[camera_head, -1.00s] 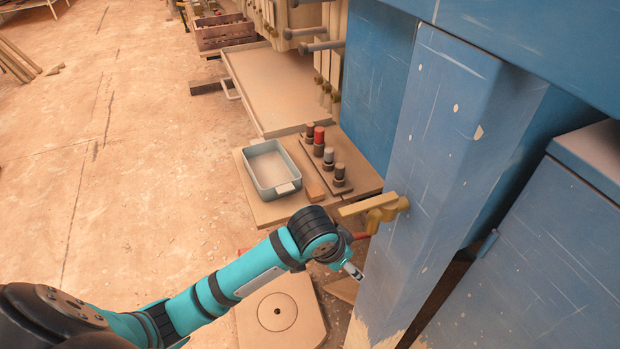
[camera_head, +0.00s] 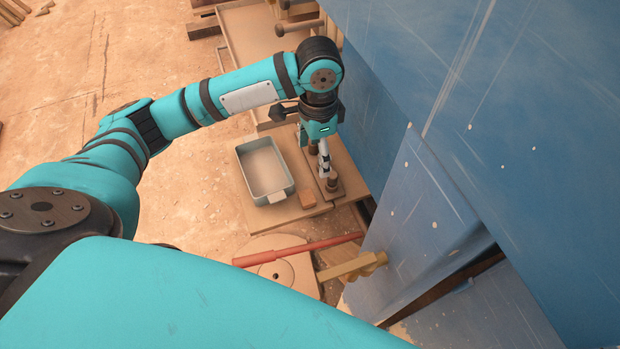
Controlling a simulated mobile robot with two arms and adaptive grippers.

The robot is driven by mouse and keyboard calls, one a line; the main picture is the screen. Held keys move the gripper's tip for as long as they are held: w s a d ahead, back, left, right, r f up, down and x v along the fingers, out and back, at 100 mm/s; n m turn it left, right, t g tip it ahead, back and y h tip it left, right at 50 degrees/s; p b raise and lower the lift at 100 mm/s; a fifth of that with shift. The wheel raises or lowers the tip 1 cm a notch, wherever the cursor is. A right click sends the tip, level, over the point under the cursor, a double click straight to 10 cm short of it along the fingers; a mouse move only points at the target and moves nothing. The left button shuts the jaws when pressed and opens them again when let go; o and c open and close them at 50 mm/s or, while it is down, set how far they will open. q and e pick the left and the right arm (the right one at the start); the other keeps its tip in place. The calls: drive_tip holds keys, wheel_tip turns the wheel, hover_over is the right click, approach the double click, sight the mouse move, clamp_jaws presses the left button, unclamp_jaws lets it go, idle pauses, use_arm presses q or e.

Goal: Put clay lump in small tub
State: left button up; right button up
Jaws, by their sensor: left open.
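The small tub (camera_head: 264,172), a pale grey-blue open tray with end handles, sits on a wooden board at the middle of the head view and looks empty. A small orange-brown block (camera_head: 308,199), likely the clay lump, lies on the board just right of the tub's near end, apart from it. My right gripper is out of view.
A blue machine panel (camera_head: 420,220) rises close on the right. A red bar (camera_head: 300,248) and a yellow-brown handle (camera_head: 350,267) are in front of the board.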

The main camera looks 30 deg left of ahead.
use_arm(q)
wheel_tip(320, 180, down, 4)
drive_tip(key=s+r, duration=0.1)
hover_over(313, 195)
wheel_tip(313, 195, down, 7)
drive_tip(key=shift+w+d+f, duration=0.1)
drive_tip(key=shift+w+d, duration=0.05)
drive_tip(key=shift+f+p, duration=0.3)
drive_tip(key=shift+f, duration=0.05)
wheel_tip(313, 195, down, 5)
drive_tip(key=shift+f+p, duration=0.1)
drive_tip(key=shift+p, duration=0.25)
drive_tip(key=c, duration=1.4)
